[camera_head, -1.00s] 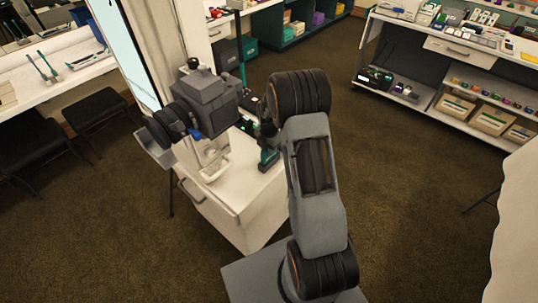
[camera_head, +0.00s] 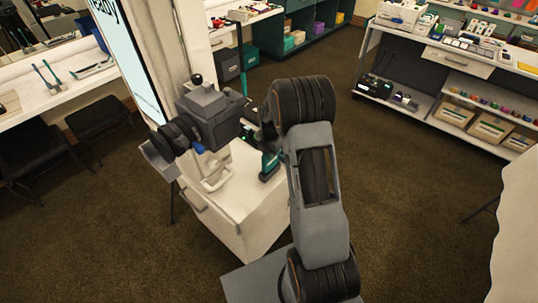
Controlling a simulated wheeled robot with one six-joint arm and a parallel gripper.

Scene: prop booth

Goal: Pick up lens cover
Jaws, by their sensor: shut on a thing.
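My arm bends over a small white cabinet (camera_head: 237,212), and its grey, black-ringed wrist end hangs above the cabinet's left part. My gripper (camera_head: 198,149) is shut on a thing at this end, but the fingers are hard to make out. A small blue piece shows under the wrist; I cannot tell whether it is the held thing. No lens cover can be clearly told apart; my wrist and arm hide part of the cabinet top. A white, dish-like item (camera_head: 216,179) stands on the cabinet below the wrist.
A teal item (camera_head: 269,165) stands on the cabinet close beside my arm. A lit screen (camera_head: 128,62) on a white post rises behind. Dark stools (camera_head: 103,118) stand at left under a counter. A stocked shelf unit (camera_head: 470,68) is at right. The brown floor between is clear.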

